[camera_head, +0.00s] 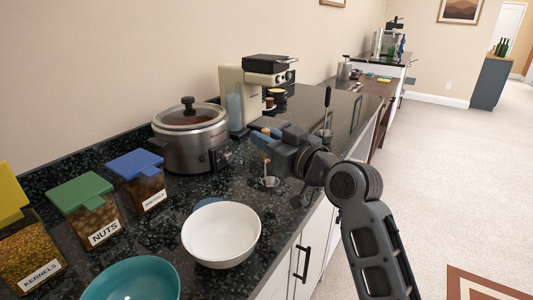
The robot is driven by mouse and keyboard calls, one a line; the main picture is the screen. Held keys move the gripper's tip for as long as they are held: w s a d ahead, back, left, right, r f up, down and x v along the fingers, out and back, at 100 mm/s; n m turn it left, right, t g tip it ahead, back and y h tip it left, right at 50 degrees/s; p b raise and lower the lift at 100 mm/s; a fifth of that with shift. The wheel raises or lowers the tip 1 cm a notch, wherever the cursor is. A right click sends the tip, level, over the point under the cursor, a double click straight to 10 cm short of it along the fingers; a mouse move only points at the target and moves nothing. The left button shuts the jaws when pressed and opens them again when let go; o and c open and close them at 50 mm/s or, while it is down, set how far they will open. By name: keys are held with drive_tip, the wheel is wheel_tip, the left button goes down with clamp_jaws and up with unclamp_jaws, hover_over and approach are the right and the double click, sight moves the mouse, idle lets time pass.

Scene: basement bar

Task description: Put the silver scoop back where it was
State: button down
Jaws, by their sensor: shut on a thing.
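My gripper (265,146) reaches in from the right over the dark counter, in front of the coffee machine. It is shut on the silver scoop (270,181), which seems to hang below the fingers with its handle up. The jaws partly hide the handle. I cannot tell whether the scoop's lower end touches the counter. The silver slow cooker (188,145) stands to the left of it, and the white bowl (221,235) is nearer the front.
Bins of kernels (32,258), nuts (95,228) and another snack (146,190) line the left. A teal bowl (135,280) is in front. The coffee machine (264,82) stands behind. Bare counter (170,217) shows between.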

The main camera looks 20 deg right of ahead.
drive_tip(key=shift+f, duration=2.1)
drive_tip(key=c, duration=1)
unclamp_jaws()
drive_tip(key=shift+r, duration=0.2)
drive_tip(key=b+v, duration=0.2)
drive_tip(key=v, duration=1)
drive_tip(key=shift+b, duration=0.3)
drive_tip(key=shift+s+f, duration=0.1)
